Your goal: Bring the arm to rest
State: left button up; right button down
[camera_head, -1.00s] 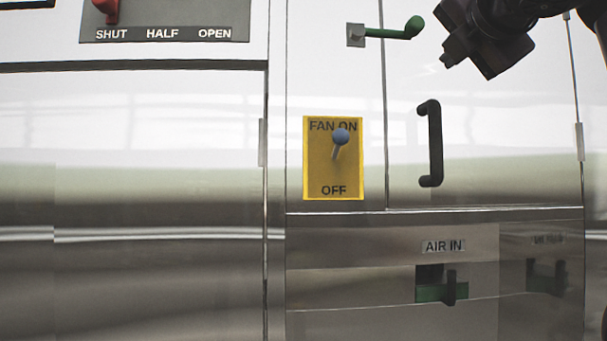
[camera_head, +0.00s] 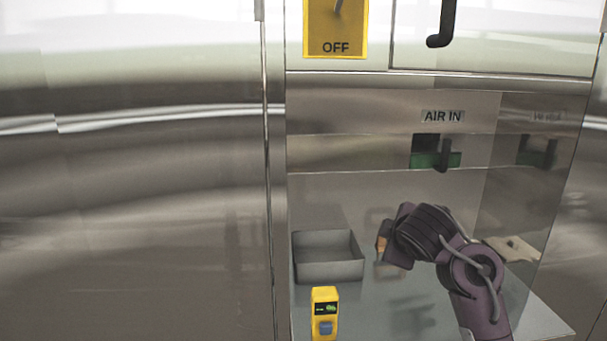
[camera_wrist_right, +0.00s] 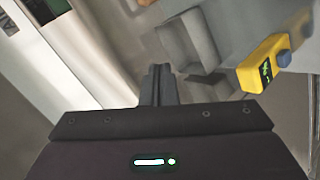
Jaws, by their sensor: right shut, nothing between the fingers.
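My right gripper (camera_wrist_right: 159,80) is shut in the right wrist view, its fingers together with nothing between them. In the head view my right arm comes in from the lower right, and the dark gripper (camera_head: 393,240) hangs above the grey shelf (camera_head: 380,312). It is to the right of the open grey tray (camera_head: 330,271), apart from it as far as I can see. The fingertips are hard to make out in the head view. My left gripper is not in view.
A yellow device (camera_head: 324,315) with a small display stands in front of the tray; it also shows in the right wrist view (camera_wrist_right: 264,65). The green AIR IN slider (camera_head: 424,159) is on the panel behind. A black door handle (camera_head: 441,25) and yellow fan plate (camera_head: 336,30) are above.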

jog(key=s+f+m+g, duration=0.2)
jog(key=s+f, duration=0.4)
jog(key=f, duration=0.5)
jog(key=s+f+m+g, duration=0.25)
jog(key=s+f, duration=0.25)
jog(key=s, duration=0.4)
jog(key=s+f+m+g+y, duration=0.1)
jog(key=s+f+m, duration=0.4)
jog(key=s, duration=0.5)
jog(key=s+f+m+g, duration=0.2)
jog(key=s+f, duration=0.4)
jog(key=s, duration=0.3)
notch_tip(320, 180, down, 29)
jog(key=s+g, duration=0.1)
jog(key=g, duration=0.1)
jog(key=s+d+f, duration=0.2)
jog(key=s+f, duration=0.7)
jog(key=s, duration=0.1)
jog(key=s+d+f, duration=0.2)
jog(key=s+f, duration=0.8)
jog(key=shift+d+f+n+g, duration=0.2)
jog(key=shift+f+n+g, duration=0.1)
jog(key=shift+n+g, duration=0.05)
